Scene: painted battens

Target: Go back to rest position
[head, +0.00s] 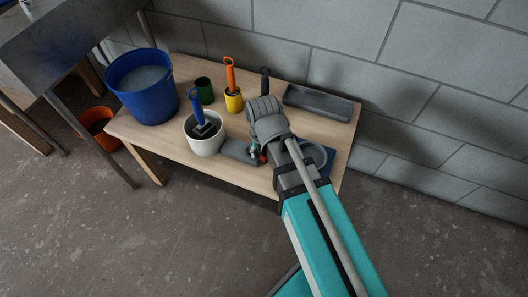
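Small dark, red and teal parts show beside the wrist, low over the table. My gripper's fingers cannot be made out among them, so I cannot tell whether it is open or holds anything. A white bucket (205,146) stands left of my arm, with a blue-handled brush (199,112) in it.
A large blue bucket (127,99), a green cup (204,90), a yellow pot (233,103) with an orange-handled tool (230,73), and a grey tray (318,106) stand on the table. A block wall (430,65) is behind. An orange bucket (92,124) is at left.

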